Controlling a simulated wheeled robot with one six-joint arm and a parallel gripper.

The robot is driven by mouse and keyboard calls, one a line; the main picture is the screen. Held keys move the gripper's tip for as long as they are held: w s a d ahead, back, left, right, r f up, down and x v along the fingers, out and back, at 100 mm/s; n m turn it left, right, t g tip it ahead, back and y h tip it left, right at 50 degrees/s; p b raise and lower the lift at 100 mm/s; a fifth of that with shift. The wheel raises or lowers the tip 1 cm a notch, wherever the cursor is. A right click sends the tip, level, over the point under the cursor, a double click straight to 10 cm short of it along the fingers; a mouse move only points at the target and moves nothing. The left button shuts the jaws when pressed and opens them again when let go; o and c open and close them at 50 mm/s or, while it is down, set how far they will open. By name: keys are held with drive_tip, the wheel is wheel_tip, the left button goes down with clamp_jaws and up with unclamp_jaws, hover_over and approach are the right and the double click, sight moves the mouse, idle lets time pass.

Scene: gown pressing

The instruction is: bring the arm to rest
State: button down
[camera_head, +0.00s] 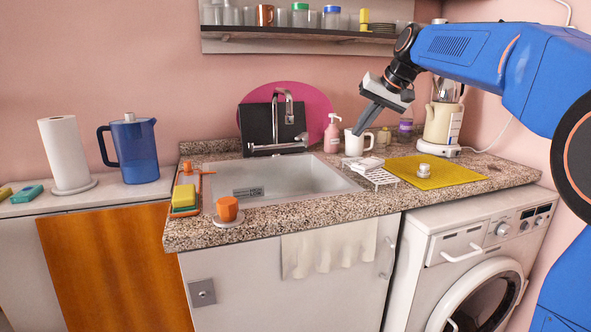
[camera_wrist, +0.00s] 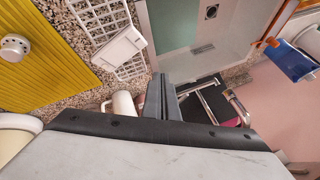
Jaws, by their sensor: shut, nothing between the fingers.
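My blue arm (camera_head: 493,62) reaches in from the right in the head view. My gripper (camera_head: 368,118) hangs above the back of the granite counter, pointing down and to the left, shut and empty. In the head view its tips are just above the white mug (camera_head: 354,145). In the wrist view the shut fingers (camera_wrist: 160,98) show in the middle, with the white mug (camera_wrist: 122,105) beside them. The gripper looks apart from the mug, though the exact gap cannot be told.
The sink (camera_head: 280,182) with its tap (camera_head: 284,105) lies left of the gripper. A soap bottle (camera_head: 332,135), white rack (camera_head: 376,177), yellow mat (camera_head: 437,173) and blender (camera_head: 443,122) stand around it. A shelf (camera_head: 270,33) of cups hangs above. A washing machine (camera_head: 470,260) is at lower right.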

drive_tip(key=s+d+f+h, duration=0.1)
drive_tip(key=s+d+f, duration=0.2)
drive_tip(key=s+f, duration=0.7)
drive_tip(key=s+d+f+h, duration=0.2)
drive_tip(key=s+d+f, duration=0.2)
drive_tip(key=s+f, duration=0.6)
drive_tip(key=s+d+f+h, duration=0.1)
drive_tip(key=s+d+f, duration=0.2)
drive_tip(key=s+f, duration=0.7)
drive_tip(key=s, duration=1.3)
drive_tip(key=shift+s+d+f+g, duration=0.25)
drive_tip(key=shift+s+f+g, duration=0.05)
